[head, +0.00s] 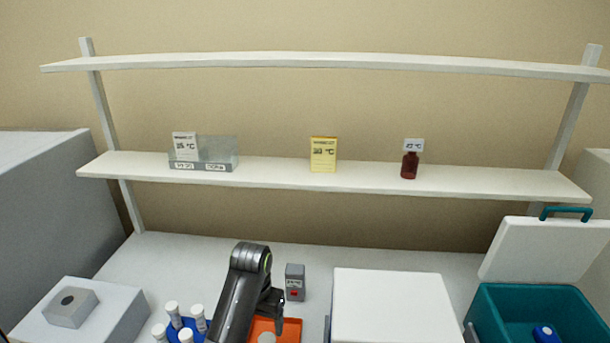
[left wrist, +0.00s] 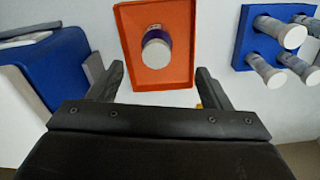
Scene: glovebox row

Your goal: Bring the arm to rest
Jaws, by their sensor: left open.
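My left arm reaches in from the bottom of the head view, and my left gripper (head: 280,312) hangs over the bench near an orange tray (head: 290,327). In the left wrist view the left gripper (left wrist: 160,85) is open, with nothing between its fingers. A capped vial (left wrist: 157,48) stands in the orange tray (left wrist: 184,75), ahead of the fingers and apart from them. My right gripper does not show.
A blue rack (left wrist: 245,45) with several capped tubes stands beside the tray. A small grey box (head: 295,282) is behind the arm. A white box (head: 392,305) and a teal cooler (head: 500,310) with open lid are at right. A shelf (head: 270,180) spans the back.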

